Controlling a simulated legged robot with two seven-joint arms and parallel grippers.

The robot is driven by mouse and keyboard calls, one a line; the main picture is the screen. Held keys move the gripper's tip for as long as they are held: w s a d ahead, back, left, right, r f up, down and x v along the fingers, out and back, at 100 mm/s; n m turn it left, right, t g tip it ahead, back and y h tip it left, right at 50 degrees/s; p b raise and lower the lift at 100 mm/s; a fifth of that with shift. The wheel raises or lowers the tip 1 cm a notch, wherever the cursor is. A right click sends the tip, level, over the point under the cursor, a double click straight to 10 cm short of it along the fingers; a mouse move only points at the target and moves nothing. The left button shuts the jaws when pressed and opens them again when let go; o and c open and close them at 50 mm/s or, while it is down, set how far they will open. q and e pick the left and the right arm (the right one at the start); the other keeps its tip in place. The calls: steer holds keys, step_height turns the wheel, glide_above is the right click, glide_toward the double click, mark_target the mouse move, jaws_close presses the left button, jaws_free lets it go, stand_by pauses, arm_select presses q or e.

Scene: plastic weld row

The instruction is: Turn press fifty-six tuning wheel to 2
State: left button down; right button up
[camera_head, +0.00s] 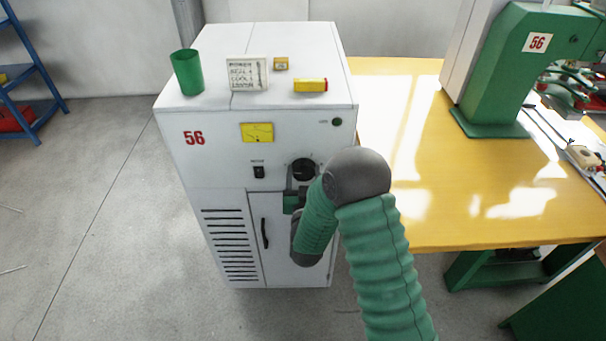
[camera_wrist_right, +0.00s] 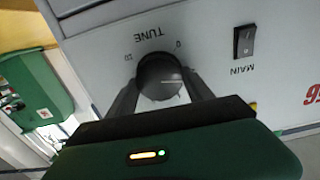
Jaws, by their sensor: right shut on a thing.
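The white press cabinet (camera_head: 225,170) marked with a red 56 stands in the middle of the head view. Its black tuning wheel (camera_head: 303,169) is on the front panel, right of the main switch (camera_head: 259,172). In the right wrist view the wheel (camera_wrist_right: 160,78) sits under the word TUNE, upside down, with a light pointer line on its face. My right gripper (camera_wrist_right: 163,90) is shut on the wheel, one dark finger on each side. In the head view my right arm hides part of the gripper (camera_head: 300,188). My left gripper is not in view.
A yellow table (camera_head: 450,220) with a green press (camera_head: 510,80) adjoins at right. A blue shelf (camera_head: 35,75) is far left.

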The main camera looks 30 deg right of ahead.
steer(key=shift+n, duration=0.4)
steer(key=o, duration=1.4)
steer(key=shift+c, duration=0.2)
steer(key=shift+s+a, duration=0.1)
steer(key=p+v, duration=0.5)
steer(key=v, duration=1.1)
steer(key=shift+s, duration=0.35)
